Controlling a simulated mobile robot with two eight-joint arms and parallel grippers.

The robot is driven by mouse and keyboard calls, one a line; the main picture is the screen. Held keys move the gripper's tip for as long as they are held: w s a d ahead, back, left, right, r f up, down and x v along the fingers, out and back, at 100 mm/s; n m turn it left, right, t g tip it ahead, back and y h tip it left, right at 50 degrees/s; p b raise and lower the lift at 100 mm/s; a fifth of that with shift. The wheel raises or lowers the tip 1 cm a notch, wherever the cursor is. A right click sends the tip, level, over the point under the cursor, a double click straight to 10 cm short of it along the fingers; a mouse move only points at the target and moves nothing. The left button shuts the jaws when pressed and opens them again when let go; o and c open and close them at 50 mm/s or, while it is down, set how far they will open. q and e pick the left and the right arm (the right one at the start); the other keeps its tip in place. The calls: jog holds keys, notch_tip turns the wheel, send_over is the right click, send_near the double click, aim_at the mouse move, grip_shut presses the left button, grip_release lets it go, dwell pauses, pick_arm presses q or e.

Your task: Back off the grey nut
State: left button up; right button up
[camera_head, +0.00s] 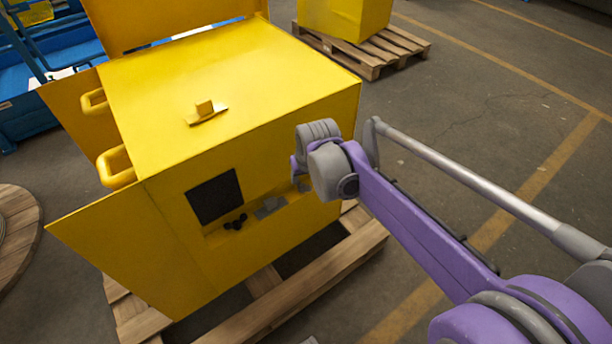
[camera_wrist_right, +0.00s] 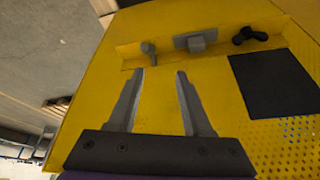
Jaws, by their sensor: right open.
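The yellow machine (camera_head: 250,80) has a recessed strip on its front with small fittings. In the right wrist view, a small grey part with a rounded head and short stem (camera_wrist_right: 149,48) sits on this strip and could be the grey nut; its thread does not show. A grey block on a plate (camera_wrist_right: 195,42) sits beside it, also seen in the head view (camera_head: 269,207). My right gripper (camera_wrist_right: 160,71) is open and empty, its fingertips apart from and just below the rounded grey part in that picture. In the head view, my right wrist hides its fingers. My left gripper is not in view.
A black knob (camera_wrist_right: 250,35) and a dark panel (camera_wrist_right: 272,84) are on the same face. The machine stands on a wooden pallet (camera_head: 330,270). An opened yellow door with handles (camera_head: 118,166) is at the left.

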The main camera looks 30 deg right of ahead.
pick_arm(q)
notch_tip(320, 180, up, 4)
jog(key=p, duration=0.3)
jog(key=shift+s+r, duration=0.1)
pick_arm(e)
jog(key=s+a+r, duration=0.3)
jog(key=s+r, duration=0.1)
jog(key=shift+s+n, duration=0.3)
jog(key=shift+s, duration=0.05)
jog(key=shift+w, duration=0.1)
